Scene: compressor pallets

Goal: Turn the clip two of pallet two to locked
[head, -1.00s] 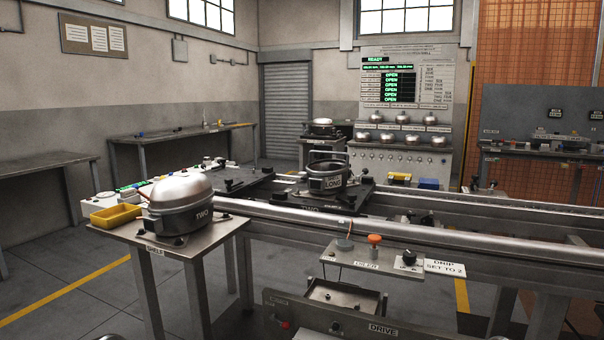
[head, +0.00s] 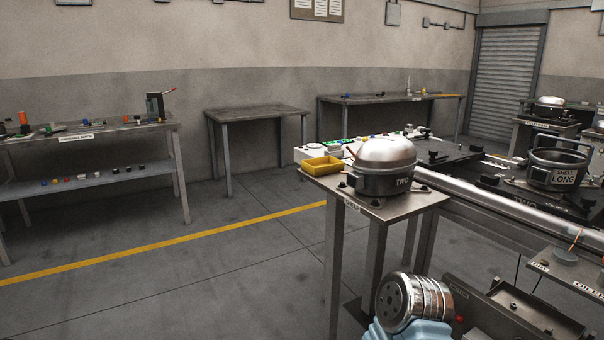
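A dark pallet (head: 497,186) sits on the conveyor at the right and carries the open black pot-like shell (head: 557,165) marked SHELL LONG. Lettering on the pallet's front edge seems to read TWO, but it is small and partly cut off by the rail. Small black fittings show around the shell; I cannot tell which is clip two or how it is turned. Another dark plate with black fittings (head: 428,152) lies farther left behind the compressor. Neither of my grippers shows in this view.
A loaded parts bench (head: 95,133) is at left, an empty table (head: 257,112) at the back. The floor at left is clear.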

